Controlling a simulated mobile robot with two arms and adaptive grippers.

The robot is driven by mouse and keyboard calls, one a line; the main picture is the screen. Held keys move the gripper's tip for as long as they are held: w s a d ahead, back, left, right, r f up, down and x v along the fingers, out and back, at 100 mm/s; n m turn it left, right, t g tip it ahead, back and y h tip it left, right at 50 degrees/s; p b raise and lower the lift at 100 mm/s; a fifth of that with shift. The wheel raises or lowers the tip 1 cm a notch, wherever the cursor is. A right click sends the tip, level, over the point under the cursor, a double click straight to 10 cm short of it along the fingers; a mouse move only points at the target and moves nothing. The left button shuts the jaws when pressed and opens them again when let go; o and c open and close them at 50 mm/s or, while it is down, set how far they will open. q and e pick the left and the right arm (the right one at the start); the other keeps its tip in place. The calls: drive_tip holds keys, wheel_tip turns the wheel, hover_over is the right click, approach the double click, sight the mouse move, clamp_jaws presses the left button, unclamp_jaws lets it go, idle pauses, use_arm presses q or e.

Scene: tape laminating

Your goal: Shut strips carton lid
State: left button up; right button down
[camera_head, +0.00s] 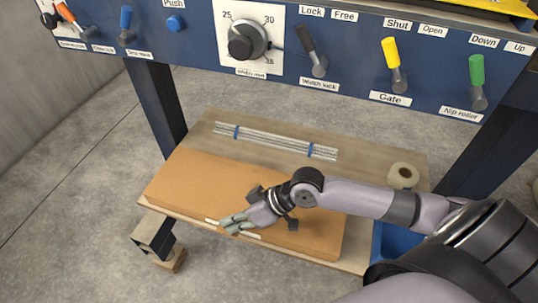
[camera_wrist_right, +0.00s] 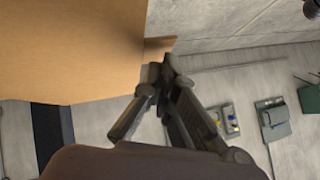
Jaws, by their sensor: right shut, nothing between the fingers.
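The strips carton (camera_head: 190,180) is a flat brown cardboard box on the wooden shelf below the machine panel. Its broad top looks flat in the head view; whether the lid is fully down at the front edge I cannot tell. My right gripper (camera_head: 229,227) is at the carton's front edge, fingers together and empty, partly covering that edge. In the right wrist view, the fingertips (camera_wrist_right: 166,72) are close to the edge of a cardboard panel (camera_wrist_right: 70,45); touching or just apart is unclear. My left gripper is not in view.
A bundle of clear strips with blue bands (camera_head: 275,140) lies on the shelf (camera_head: 200,130) behind the carton. A tape roll (camera_head: 403,175) stands at the right. The blue machine panel (camera_head: 350,70) with levers and a dial spans above.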

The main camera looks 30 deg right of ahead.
drive_tip(key=v, duration=1)
drive_tip(key=shift+d+f, duration=0.1)
drive_tip(key=shift+v, duration=0.85)
